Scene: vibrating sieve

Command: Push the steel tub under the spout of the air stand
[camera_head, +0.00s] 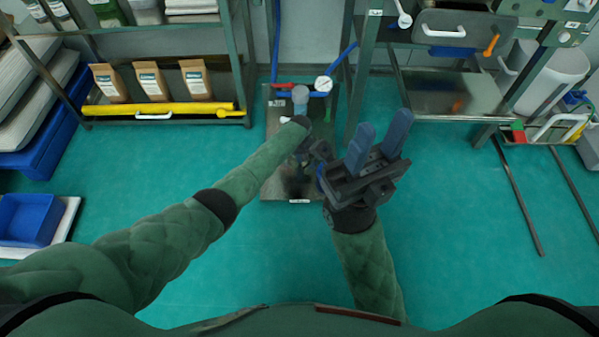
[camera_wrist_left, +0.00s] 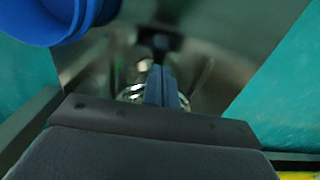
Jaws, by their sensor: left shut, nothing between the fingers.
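The air stand has a steel base plate (camera_head: 273,183), a grey upright part (camera_head: 300,97), a round gauge (camera_head: 323,84) and blue and red pipes. My left arm reaches over it, and my left gripper is low over the plate, mostly hidden in the head view. In the left wrist view the left gripper (camera_wrist_left: 161,82) is shut and empty, its blue fingers pointing at the plate. Shiny rounded metal (camera_wrist_left: 133,93) shows behind the fingers; I cannot tell whether it is the steel tub. My right gripper (camera_head: 384,124) is open and empty, right of the stand.
A shelf rack with paper bags (camera_head: 152,81) and a yellow bar (camera_head: 160,108) stands at the left. A steel bench (camera_head: 450,95) stands at the right. A blue bin (camera_head: 30,219) is at the far left. A blue round object (camera_wrist_left: 62,20) shows close in the wrist view.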

